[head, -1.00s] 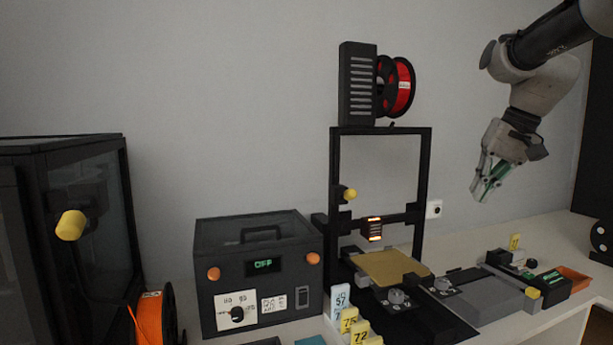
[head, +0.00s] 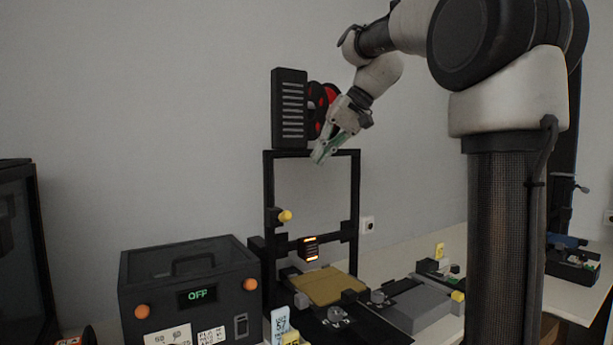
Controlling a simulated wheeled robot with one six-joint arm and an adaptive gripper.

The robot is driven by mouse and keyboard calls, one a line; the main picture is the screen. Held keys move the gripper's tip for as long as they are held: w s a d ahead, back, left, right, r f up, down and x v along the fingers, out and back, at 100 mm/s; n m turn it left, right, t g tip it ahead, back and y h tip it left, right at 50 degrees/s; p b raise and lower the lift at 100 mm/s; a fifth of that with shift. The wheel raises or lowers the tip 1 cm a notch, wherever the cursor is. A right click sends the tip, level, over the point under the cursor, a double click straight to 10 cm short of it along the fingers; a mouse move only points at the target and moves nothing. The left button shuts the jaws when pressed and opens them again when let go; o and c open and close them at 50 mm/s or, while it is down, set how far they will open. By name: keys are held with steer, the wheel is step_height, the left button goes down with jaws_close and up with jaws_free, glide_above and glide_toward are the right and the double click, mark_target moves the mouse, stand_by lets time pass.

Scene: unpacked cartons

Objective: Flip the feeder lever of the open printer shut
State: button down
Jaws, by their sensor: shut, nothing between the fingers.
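The open printer (head: 267,215) is a black upright frame on the bench with a gold bed (head: 325,288). Its feeder lever (head: 285,216) has a yellow knob and sticks out at the left upright, above the lit print head (head: 308,248). My gripper (head: 319,158) is shut and empty. In the picture it overlaps the right part of the frame's top bar, above and to the right of the lever, and covers part of the red spool (head: 317,95). I cannot tell its depth relative to the frame.
A dark box (head: 190,285) with an OFF display and orange knobs stands left of the printer. A dark enclosed cabinet (head: 20,250) is at the far left. A grey flat unit (head: 425,308) lies to the right. The wall space above the dark box is clear.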

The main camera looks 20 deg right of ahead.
mark_target(283, 218)
steer(key=s+x, duration=0.2)
steer(key=x, duration=1)
steer(key=shift+s+a+f, duration=0.25)
steer(key=shift+s+a, duration=0.1)
steer(key=shift+s+d+f+t+y, duration=0.15)
steer(key=shift+s+t, duration=0.1)
steer(key=shift+t, duration=0.15)
steer(key=shift+s+f+t+y, duration=0.1)
steer(key=shift+s+t+y, duration=0.1)
steer(key=shift+t, duration=0.2)
steer(key=shift+n+t, duration=0.3)
steer(key=shift+t, duration=0.3)
steer(key=shift+s+d+f, duration=0.2)
steer(key=shift+s+f, duration=1.05)
steer(key=shift+f, duration=0.4)
stand_by(0.3)
